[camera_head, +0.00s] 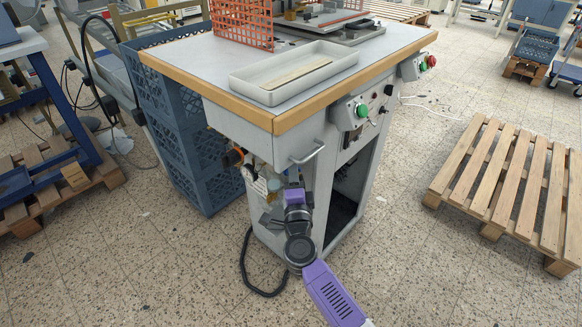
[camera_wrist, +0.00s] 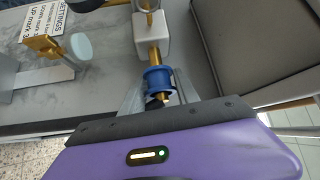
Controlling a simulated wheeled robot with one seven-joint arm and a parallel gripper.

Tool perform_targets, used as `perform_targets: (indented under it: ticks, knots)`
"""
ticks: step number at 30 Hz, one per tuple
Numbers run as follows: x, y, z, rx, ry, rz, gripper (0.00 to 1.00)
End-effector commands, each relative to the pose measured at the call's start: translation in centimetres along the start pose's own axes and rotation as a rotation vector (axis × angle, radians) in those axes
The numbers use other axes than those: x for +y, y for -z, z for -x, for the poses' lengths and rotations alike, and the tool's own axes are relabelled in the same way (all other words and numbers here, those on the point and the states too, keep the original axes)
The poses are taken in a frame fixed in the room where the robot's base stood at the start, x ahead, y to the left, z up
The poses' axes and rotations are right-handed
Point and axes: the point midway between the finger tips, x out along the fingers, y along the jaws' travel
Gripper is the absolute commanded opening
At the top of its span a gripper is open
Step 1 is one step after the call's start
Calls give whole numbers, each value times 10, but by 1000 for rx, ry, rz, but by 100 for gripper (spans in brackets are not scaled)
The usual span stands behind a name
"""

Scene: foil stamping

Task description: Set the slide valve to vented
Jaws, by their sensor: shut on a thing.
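The slide valve shows in the wrist view as a blue ring-shaped sleeve (camera_wrist: 158,80) on a brass stem, with a light grey block (camera_wrist: 152,36) just beyond it. My gripper (camera_wrist: 160,98) is shut on the blue sleeve, with one finger on each side of it. In the head view my purple and dark gripper (camera_head: 296,200) reaches to the lower left face of the grey machine cabinet (camera_head: 345,165), by its pneumatic fittings. The sleeve is hidden behind my arm there. I cannot tell which position the valve is in.
A brass fitting with a pale round disc (camera_wrist: 81,46) and a printed label (camera_wrist: 44,20) are left of the valve. A metal handle (camera_head: 308,152) sticks out above my gripper. Blue crates (camera_head: 172,120) stand at left. A pallet (camera_head: 510,185) lies at right, with clear floor before it.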

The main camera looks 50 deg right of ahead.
Motion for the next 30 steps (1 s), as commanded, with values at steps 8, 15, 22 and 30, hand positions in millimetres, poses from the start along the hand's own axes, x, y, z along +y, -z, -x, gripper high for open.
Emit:
perform_targets:
  ticks: [8,15,22,30]
  knots:
    - [2,2,2,6,-2,5,50]
    - [2,2,2,4,-1,3,50]
    - [1,1,24,2,-3,5,50]
    - [2,1,66,3,-2,5,50]
